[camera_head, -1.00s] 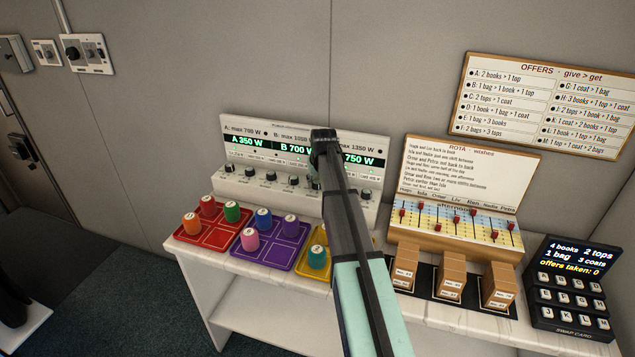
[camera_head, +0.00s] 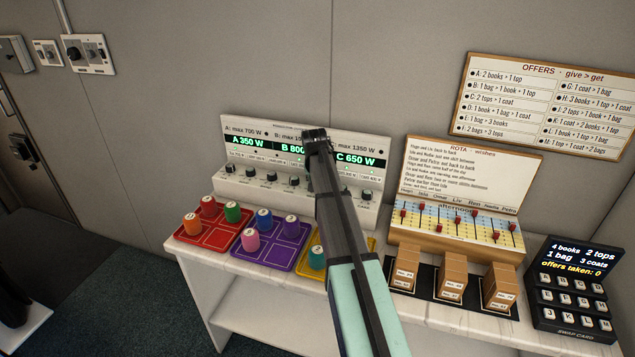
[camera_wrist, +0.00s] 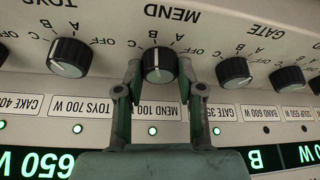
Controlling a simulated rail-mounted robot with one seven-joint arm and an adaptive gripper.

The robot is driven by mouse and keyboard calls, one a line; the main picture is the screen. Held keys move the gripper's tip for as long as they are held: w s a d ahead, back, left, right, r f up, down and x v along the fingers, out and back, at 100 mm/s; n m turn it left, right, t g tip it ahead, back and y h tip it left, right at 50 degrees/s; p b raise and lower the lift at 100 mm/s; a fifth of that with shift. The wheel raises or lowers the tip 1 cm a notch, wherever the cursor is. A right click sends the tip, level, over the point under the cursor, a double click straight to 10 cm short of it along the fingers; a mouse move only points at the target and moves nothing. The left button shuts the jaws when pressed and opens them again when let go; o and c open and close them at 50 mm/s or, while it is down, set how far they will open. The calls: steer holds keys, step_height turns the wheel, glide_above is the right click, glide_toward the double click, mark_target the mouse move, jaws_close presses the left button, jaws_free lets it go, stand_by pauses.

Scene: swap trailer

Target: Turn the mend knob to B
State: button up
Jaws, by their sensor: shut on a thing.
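The mend knob (camera_wrist: 158,66) is a black round knob with a white pointer line, under the MEND label in the upside-down wrist view. Its pointer line points straight up in the picture, toward the letter B. My gripper (camera_wrist: 157,82) is shut on it, one finger on each side. In the head view my gripper (camera_head: 316,140) is at the middle of the white power panel (camera_head: 230,187) and hides the mend knob. The panel's display (camera_head: 355,160) reads A 350 W, B 800 partly covered, and C 650 W.
The toys knob (camera_wrist: 70,58) and gate knob (camera_wrist: 234,73) stand close on either side of my fingers. Coloured trays with pegs, such as the red tray (camera_head: 183,238), lie in front of the panel. A rota board (camera_head: 470,170) stands to the right.

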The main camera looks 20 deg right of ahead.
steer(key=o, duration=1.1)
steer(key=shift+o, duration=0.2)
steer(key=shift+r, duration=0.1)
steer(key=v, duration=1.1)
steer(key=shift+r, duration=0.4)
steer(key=shift+s+a, duration=0.1)
